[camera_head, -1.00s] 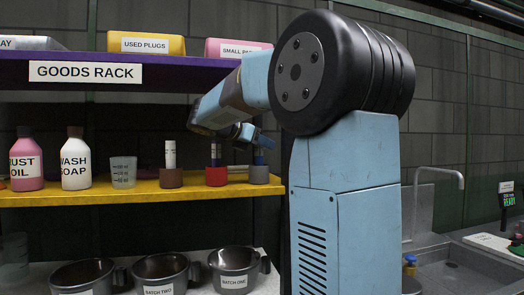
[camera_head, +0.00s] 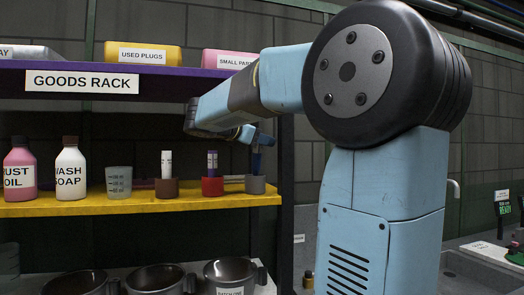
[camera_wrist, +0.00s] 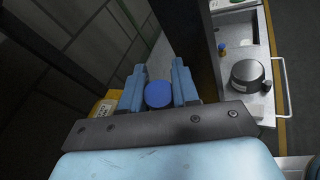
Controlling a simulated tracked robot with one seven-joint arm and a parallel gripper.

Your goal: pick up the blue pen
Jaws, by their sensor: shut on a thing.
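The blue pen (camera_head: 256,164) stands upright at the grey holder (camera_head: 255,185) on the yellow shelf. Its lower end reaches the holder's top; I cannot tell whether it is still inside. My gripper (camera_head: 258,143) is above the holder, shut on the pen's upper part. In the wrist view the pen's round blue top (camera_wrist: 158,94) sits between the two light-blue fingers of my gripper (camera_wrist: 158,88).
Left of the grey holder stand a red holder (camera_head: 212,187) with a purple pen and a brown holder (camera_head: 167,188) with a white pen. A measuring cup (camera_head: 119,182) stands further left. The purple upper shelf (camera_head: 180,76) is close above my forearm.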

